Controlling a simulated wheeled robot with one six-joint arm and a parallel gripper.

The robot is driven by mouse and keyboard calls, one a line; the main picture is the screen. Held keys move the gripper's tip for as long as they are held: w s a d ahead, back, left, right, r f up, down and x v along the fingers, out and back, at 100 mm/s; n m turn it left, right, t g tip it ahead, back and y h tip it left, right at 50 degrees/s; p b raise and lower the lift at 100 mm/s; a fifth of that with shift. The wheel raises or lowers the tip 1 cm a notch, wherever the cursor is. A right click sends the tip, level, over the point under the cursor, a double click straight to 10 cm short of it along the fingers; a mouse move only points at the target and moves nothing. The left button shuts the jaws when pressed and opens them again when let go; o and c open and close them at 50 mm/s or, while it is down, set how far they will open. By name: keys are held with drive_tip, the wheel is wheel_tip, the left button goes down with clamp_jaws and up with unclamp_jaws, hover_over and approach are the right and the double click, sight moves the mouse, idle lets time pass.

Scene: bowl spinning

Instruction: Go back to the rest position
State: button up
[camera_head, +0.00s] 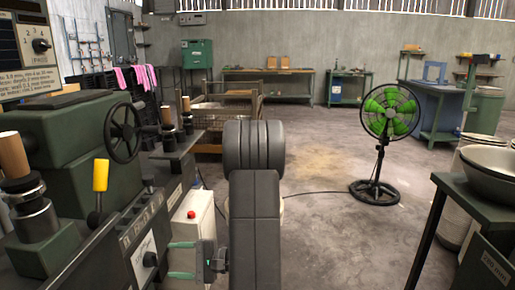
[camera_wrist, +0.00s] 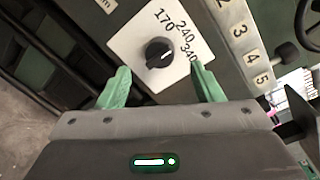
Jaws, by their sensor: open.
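My gripper (camera_head: 182,260) is at the lower middle of the head view, beside the front of the green lathe (camera_head: 75,165). Its two green fingers are apart with nothing between them. In the wrist view, my gripper (camera_wrist: 158,85) faces a white dial plate with a black knob (camera_wrist: 159,52). The knob lies beyond the fingertips in the picture; I cannot tell the exact gap. The knob also shows in the head view (camera_head: 150,259).
A white box with a red button (camera_head: 191,214) stands by the lathe, close to my gripper. A yellow-handled lever (camera_head: 101,175) rises from the lathe. A dark table (camera_head: 470,204) with metal bowls (camera_head: 488,172) is at right. A green fan (camera_head: 390,112) stands on open floor.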

sight(157, 257)
drive_tip(key=d+p, duration=0.2)
drive_tip(key=d, duration=0.7)
drive_tip(key=a+b, duration=0.3)
drive_tip(key=a, duration=1.2)
drive_tip(key=shift+f+b, duration=0.15)
drive_tip(key=shift+b, duration=0.2)
drive_tip(key=shift+d+r+m+p, duration=0.15)
drive_tip(key=shift+r+m+p, duration=0.15)
drive_tip(key=shift+m+p, duration=0.35)
drive_tip(key=shift+w+p, duration=0.1)
drive_tip(key=shift+p, duration=0.55)
drive_tip(key=m+p, duration=0.7)
drive_tip(key=shift+w+m+y, duration=0.1)
drive_tip(key=shift+m+y, duration=0.15)
drive_tip(key=shift+y, duration=0.05)
drive_tip(key=d+p, duration=0.1)
drive_tip(key=d, duration=1.1)
drive_tip(key=shift+f+p, duration=0.25)
drive_tip(key=shift+p, duration=0.05)
drive_tip(key=shift+g, duration=0.4)
